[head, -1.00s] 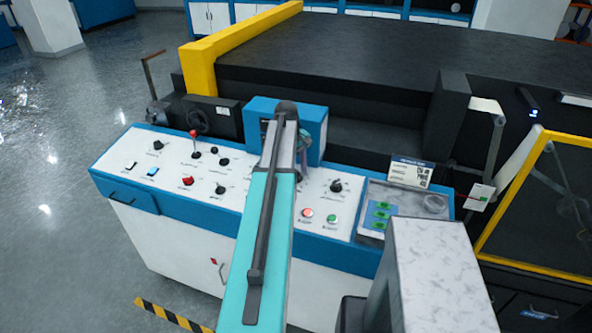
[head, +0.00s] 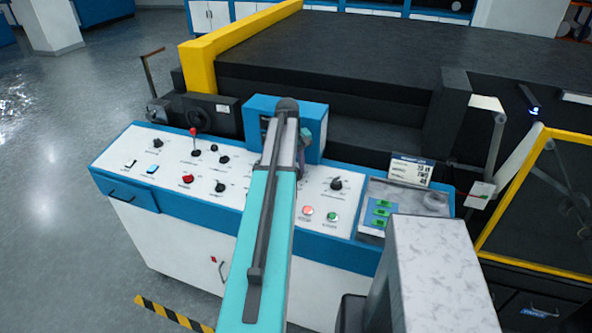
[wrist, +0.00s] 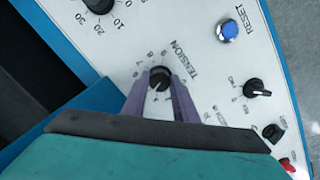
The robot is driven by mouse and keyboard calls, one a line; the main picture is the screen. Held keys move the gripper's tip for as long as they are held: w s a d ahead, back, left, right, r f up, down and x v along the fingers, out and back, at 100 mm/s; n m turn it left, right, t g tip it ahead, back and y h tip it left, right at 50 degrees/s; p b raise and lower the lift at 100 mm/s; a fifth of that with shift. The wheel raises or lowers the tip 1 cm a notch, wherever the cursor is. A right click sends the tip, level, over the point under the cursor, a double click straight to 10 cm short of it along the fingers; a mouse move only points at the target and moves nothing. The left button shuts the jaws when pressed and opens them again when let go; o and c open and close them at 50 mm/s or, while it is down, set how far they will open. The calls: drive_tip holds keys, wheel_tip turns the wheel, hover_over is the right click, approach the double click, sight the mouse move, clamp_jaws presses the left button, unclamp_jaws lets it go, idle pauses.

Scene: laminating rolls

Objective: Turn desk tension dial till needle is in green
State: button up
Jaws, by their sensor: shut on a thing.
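The tension dial (wrist: 159,77) is a black knob with a white pointer mark, on a white panel printed TENSION with numbers around it, in the wrist view. My gripper (wrist: 159,84) has its two purple-grey fingers on either side of the knob, shut on it. In the head view my arm hides the dial and the gripper. A blue box (head: 318,117) stands at the back of the desk behind my arm. Its face is mostly covered, so no needle or green zone can be made out.
The white control desk (head: 130,152) carries several other controls: a red-knobbed lever (head: 193,132), a red button (head: 188,179) and a black dial (head: 336,183). In the wrist view a blue RESET button (wrist: 227,32) and another dial (wrist: 257,88) are near the gripper.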

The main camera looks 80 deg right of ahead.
drive_tip(key=shift+m, duration=0.8)
drive_tip(key=o, duration=1.1)
drive_tip(key=shift+c, duration=0.2)
drive_tip(key=shift+r, duration=0.1)
wheel_tip(320, 180, up, 14)
drive_tip(key=w+a+b, duration=0.1)
drive_tip(key=b, duration=0.3)
drive_tip(key=shift+f+b, duration=0.25)
drive_tip(key=shift+b, duration=0.05)
